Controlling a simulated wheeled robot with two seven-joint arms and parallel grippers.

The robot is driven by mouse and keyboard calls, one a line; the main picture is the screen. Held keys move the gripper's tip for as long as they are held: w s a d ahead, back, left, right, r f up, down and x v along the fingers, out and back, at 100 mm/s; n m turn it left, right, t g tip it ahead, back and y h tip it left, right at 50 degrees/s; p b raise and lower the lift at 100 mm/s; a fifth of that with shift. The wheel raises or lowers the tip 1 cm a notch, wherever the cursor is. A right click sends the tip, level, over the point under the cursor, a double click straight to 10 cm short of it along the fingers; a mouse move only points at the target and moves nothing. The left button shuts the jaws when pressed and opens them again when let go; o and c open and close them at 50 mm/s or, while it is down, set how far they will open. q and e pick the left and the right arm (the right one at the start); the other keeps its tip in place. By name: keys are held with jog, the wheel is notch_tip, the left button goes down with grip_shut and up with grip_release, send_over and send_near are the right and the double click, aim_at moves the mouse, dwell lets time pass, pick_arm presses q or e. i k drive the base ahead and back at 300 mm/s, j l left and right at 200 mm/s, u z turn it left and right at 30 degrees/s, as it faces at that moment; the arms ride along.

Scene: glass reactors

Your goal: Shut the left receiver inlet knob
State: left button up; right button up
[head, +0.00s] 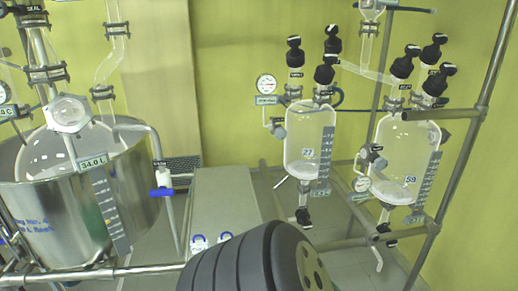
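The left receiver (309,138), a clear glass vessel with a printed scale, hangs on the rack right of centre. Three black knobs sit on its top: a left one (294,50), a back one (332,40) and a front one (325,70). Small tags hang below them, too small to read, so I cannot tell which is the inlet knob or whether it is shut. Another black knob (302,217) is at its bottom outlet. Neither of my grippers shows. A dark ribbed part, apparently of my arm, fills the bottom middle, well below and left of the receiver's top.
A second receiver (405,155) with similar black knobs hangs to the right. A round gauge (266,85) is beside the left receiver. A steel reactor vessel (60,210) stands left, with a blue-handled valve (161,191). Metal rack bars (462,150) frame the right side.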

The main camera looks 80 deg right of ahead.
aim_at(329, 31)
jog(key=z, duration=3.2)
